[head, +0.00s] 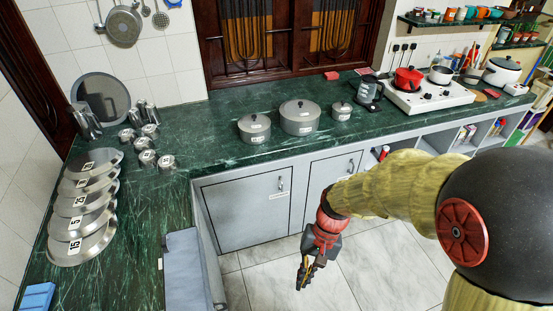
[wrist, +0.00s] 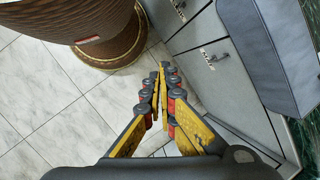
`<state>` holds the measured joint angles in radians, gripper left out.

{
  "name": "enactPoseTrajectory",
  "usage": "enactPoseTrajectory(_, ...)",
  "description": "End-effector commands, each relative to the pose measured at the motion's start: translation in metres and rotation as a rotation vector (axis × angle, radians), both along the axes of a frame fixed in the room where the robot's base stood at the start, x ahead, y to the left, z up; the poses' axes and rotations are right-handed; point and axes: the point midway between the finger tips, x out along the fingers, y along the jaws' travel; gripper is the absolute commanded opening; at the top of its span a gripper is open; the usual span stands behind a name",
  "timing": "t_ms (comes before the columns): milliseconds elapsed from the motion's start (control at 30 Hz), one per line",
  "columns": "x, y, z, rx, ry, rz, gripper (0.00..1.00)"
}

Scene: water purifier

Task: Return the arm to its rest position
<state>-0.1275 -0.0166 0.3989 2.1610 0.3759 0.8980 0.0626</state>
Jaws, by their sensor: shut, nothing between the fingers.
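My gripper (head: 304,276) hangs at the end of my yellow-sleeved arm, low over the tiled floor in front of the grey cabinets. In the wrist view its two yellow fingers (wrist: 161,75) come together at the tips, with nothing between them. No water purifier can be made out for certain in either view.
An L-shaped green marble counter (head: 215,125) carries grey pots (head: 299,118), numbered plates (head: 82,225) and a white stove (head: 428,95) with a red pot (head: 407,80). Cabinet doors (head: 247,212) are closed. A brown round basket-like thing (wrist: 105,30) stands on the floor (wrist: 45,100).

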Motion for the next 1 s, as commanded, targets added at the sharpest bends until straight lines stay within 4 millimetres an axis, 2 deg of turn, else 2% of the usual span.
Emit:
enactPoseTrajectory(33, 0.000, -0.011, 0.020, -0.015, -0.061, 0.038, 0.00)
enactPoseTrajectory(300, -0.012, -0.066, 0.104, -0.128, -0.340, 0.187, 0.00)
enactPoseTrajectory(500, -0.025, -0.098, 0.161, -0.220, -0.546, 0.220, 0.00)
enactPoseTrajectory(600, -0.032, -0.108, 0.187, -0.251, -0.641, 0.210, 0.00)
enactPoseTrajectory(800, -0.039, -0.114, 0.228, -0.273, -0.780, 0.170, 0.00)
enactPoseTrajectory(1000, -0.041, -0.116, 0.237, -0.278, -0.809, 0.157, 0.00)
